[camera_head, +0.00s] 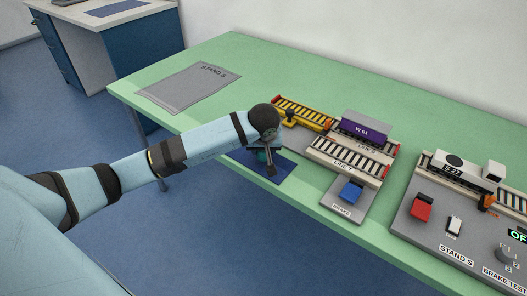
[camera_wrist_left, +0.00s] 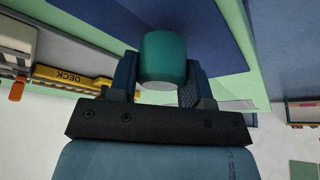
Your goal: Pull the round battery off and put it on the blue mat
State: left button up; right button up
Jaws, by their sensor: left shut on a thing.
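The round battery (camera_wrist_left: 164,56) is a teal cylinder. My left gripper (camera_wrist_left: 162,78) is shut on it, with one finger on each side. In the head view only a little of the battery (camera_head: 262,156) shows under my left wrist, and my left gripper (camera_head: 267,164) is partly hidden by my own arm. The blue mat (camera_head: 286,168) lies at the table's front edge, and the battery is over it in the picture. The mat (camera_wrist_left: 222,40) also shows behind the battery in the left wrist view. I cannot tell whether the battery touches the mat. My right gripper does not show.
A yellow track deck (camera_head: 300,108) stands just behind and right of my gripper. A purple wagon (camera_head: 362,130) sits on the track beside it. A grey sheet (camera_head: 190,86) lies at left; the table behind is clear.

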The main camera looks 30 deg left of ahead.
pick_arm(q)
jog(key=shift+f, duration=0.65)
jog(key=shift+f, duration=0.15)
jog(key=o, duration=1)
